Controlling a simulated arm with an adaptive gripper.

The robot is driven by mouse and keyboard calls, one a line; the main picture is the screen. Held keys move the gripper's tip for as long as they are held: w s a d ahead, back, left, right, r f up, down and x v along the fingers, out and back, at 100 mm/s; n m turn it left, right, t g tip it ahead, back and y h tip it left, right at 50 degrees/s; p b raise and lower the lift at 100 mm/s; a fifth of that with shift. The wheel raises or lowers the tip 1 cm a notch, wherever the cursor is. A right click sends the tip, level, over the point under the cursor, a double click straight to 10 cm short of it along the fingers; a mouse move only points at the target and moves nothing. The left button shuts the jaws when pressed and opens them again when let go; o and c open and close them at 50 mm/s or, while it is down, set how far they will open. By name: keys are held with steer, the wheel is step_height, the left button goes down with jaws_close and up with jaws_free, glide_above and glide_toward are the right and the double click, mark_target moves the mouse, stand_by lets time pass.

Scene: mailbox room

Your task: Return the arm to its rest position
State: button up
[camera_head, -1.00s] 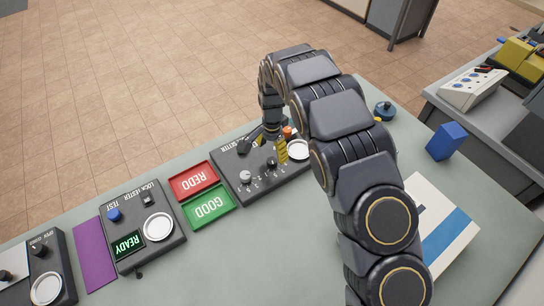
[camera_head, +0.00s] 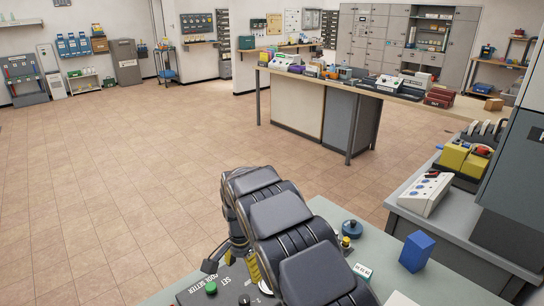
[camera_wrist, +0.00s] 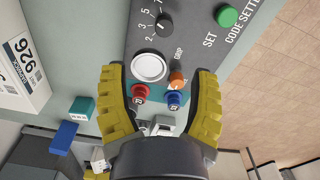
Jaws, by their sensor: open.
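My arm reaches over the worktable (camera_head: 440,285) in the head view, its dark links filling the lower middle. My gripper (camera_wrist: 160,72) is open in the wrist view, its two yellow fingers spread wide with nothing visibly held. In the head view it is largely hidden behind my arm; part of a yellow finger (camera_head: 253,268) shows. The dark code setter panel (camera_wrist: 190,45) lies below, with a green button (camera_wrist: 227,16), a dial (camera_wrist: 164,24), a white disc (camera_wrist: 149,67) and an orange knob (camera_wrist: 177,79). Red (camera_wrist: 139,92) and blue (camera_wrist: 174,98) knobs appear between the fingers.
A blue block (camera_head: 417,251), a white-and-teal block (camera_head: 362,271) and a round blue-topped item (camera_head: 352,228) stand right of my arm. A side bench (camera_head: 450,222) holds a white control box (camera_head: 425,193) and yellow equipment. Open tiled floor (camera_head: 130,170) lies beyond the table.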

steer(key=s+d+r+n, duration=0.2)
steer(key=s+d+r, duration=1)
steer(key=d+r, duration=0.15)
steer(key=s+d+n+g, duration=0.1)
steer(key=s+d+n, duration=0.1)
steer(key=s, duration=0.8)
steer(key=s+d+r+n, duration=0.1)
steer(key=s+d+n, duration=0.2)
steer(key=s, duration=0.8)
steer(key=shift+s+d+r+g, duration=0.25)
steer(key=shift+d+g, duration=0.15)
